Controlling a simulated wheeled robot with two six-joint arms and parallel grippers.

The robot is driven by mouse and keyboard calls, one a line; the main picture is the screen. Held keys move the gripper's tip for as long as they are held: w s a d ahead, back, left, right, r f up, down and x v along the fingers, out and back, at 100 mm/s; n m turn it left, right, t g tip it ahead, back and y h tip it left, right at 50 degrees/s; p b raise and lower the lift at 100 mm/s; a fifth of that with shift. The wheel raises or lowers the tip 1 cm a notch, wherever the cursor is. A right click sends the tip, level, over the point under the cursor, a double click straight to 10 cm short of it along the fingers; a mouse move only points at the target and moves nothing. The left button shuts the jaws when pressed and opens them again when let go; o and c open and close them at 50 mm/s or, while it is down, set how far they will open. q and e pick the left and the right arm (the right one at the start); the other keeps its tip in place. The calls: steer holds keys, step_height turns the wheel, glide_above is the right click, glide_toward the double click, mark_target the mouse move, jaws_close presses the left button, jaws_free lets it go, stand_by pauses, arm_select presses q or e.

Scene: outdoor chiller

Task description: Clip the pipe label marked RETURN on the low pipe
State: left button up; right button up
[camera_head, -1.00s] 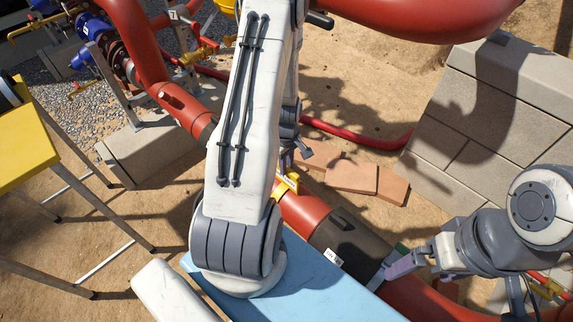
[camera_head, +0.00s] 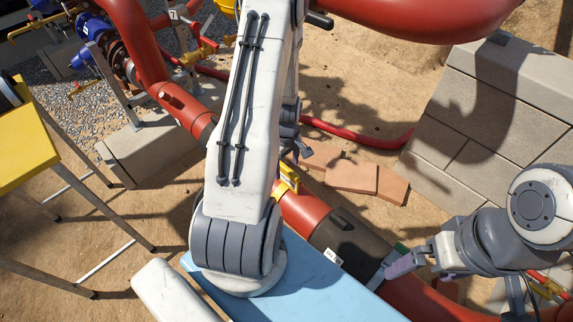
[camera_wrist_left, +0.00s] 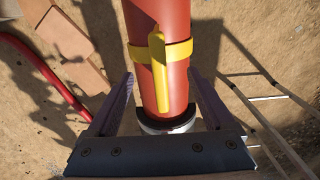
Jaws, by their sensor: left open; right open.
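A yellow pipe label (camera_wrist_left: 160,52) sits around the low red pipe (camera_wrist_left: 141,14) in the left wrist view, its band across the pipe and a raised tab along it. No writing on it is legible. It also shows beside my left arm in the head view (camera_head: 288,178), on the low pipe (camera_head: 304,214). My left gripper (camera_wrist_left: 160,80) is open, with one purple finger on each side of the pipe, apart from the label. In the head view my arm hides most of this gripper. My right gripper (camera_head: 390,268) is open beside the dark pipe section at the lower right.
A blue surface (camera_head: 300,285) lies at the front. Concrete blocks (camera_head: 505,100) stand at the right and red bricks (camera_head: 352,177) lie on the sand. A yellow-topped stand (camera_head: 22,148) is at the left. A thick red pipe (camera_head: 430,12) crosses the top.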

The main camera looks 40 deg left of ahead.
arm_select(q)
step_height(320, 180, up, 7)
steer(key=p, duration=0.5)
steer(key=shift+p, duration=0.3)
steer(key=shift+f, duration=0.15)
step_height(320, 180, up, 10)
steer(key=shift+r, duration=0.25)
